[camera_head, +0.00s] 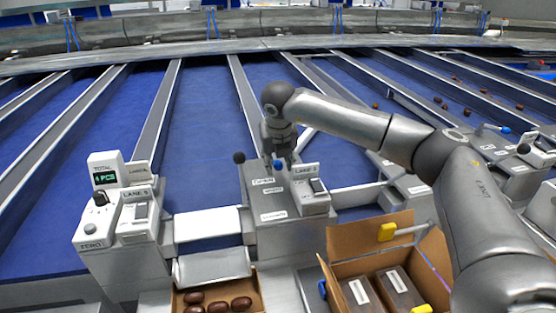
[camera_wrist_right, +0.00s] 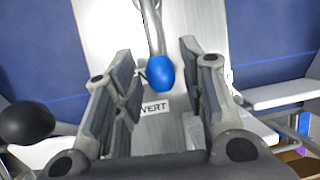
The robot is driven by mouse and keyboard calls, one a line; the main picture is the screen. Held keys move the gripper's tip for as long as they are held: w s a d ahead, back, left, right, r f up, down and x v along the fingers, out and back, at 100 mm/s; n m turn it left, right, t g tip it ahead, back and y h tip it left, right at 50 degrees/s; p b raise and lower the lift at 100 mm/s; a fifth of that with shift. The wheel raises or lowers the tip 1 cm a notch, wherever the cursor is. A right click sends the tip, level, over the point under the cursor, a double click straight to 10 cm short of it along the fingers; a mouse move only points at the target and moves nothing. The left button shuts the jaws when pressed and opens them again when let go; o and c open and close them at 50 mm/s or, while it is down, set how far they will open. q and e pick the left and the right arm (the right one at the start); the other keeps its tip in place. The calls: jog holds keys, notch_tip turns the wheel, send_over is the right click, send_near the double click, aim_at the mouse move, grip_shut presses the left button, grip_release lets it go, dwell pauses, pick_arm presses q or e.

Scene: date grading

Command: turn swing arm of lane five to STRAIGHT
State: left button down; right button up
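My right gripper (camera_head: 279,155) is over the console (camera_head: 265,207) in the middle, pointing down. In the right wrist view its fingers (camera_wrist_right: 158,72) are open on either side of a blue ball knob (camera_wrist_right: 160,74) on a grey lever, with no clear contact. The knob also shows just below the fingers in the head view (camera_head: 278,164). A label ending in "VERT" (camera_wrist_right: 153,106) lies by the knob. A black ball knob (camera_head: 239,158) stands left of the gripper. The small lane plate (camera_head: 305,170) beside this console seems to read LANE 5. My left gripper is not in view.
An open carton (camera_head: 345,246) with dark boxes stands at the front right. A tray of dates (camera_head: 262,292) is front left of it. A counter console (camera_head: 113,220) stands at the left. Blue lanes with grey rails run behind; several dates lie on the right lanes.

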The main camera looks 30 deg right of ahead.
grip_shut()
